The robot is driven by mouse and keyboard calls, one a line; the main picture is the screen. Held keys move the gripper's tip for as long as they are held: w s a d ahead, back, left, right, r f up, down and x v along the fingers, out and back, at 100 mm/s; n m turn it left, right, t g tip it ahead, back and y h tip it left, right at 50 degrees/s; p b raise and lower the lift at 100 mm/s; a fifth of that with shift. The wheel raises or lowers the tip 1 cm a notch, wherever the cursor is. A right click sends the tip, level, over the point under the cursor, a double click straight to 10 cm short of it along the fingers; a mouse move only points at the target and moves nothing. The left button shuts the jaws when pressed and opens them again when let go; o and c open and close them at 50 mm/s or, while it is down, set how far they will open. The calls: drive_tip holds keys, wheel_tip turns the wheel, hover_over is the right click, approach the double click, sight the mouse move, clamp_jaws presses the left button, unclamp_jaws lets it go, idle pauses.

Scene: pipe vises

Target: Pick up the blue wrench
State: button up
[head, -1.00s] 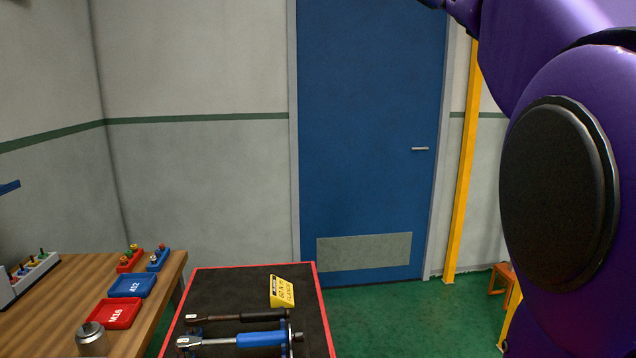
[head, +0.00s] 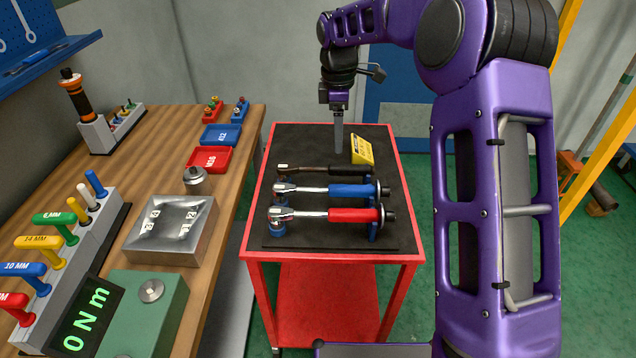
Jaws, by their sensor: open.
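The blue wrench (head: 347,190), a torque wrench with a blue grip, lies across a rack on the black top of the red cart (head: 408,257). Its silver ratchet head points left. It is the middle one of three wrenches, between the red wrench (head: 350,215) in front and the black wrench (head: 325,170) behind. My gripper (head: 338,150) points down above the cart's far part, behind the wrenches. It is open and seen edge-on, with nothing visible in it. It appears apart from the blue wrench.
A yellow sign (head: 362,150) stands on the cart right of my gripper. The wooden bench (head: 232,165) at left carries red and blue trays, a metal block, a green torque display (head: 140,310) and a rack of coloured handles. The cart's far left top is clear.

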sight(333, 186)
drive_tip(key=f, duration=0.8)
drive_tip(key=a+f, duration=0.1)
drive_tip(key=f, duration=0.3)
drive_tip(key=shift+s+f+b, duration=0.15)
drive_tip(key=shift+s+b, duration=0.05)
drive_tip(key=shift+b, duration=0.15)
drive_tip(key=shift+w+d+f, duration=0.1)
drive_tip(key=shift+f, duration=2.75)
clamp_jaws()
drive_tip(key=shift+w+r, duration=0.1)
drive_tip(key=shift+r, duration=0.05)
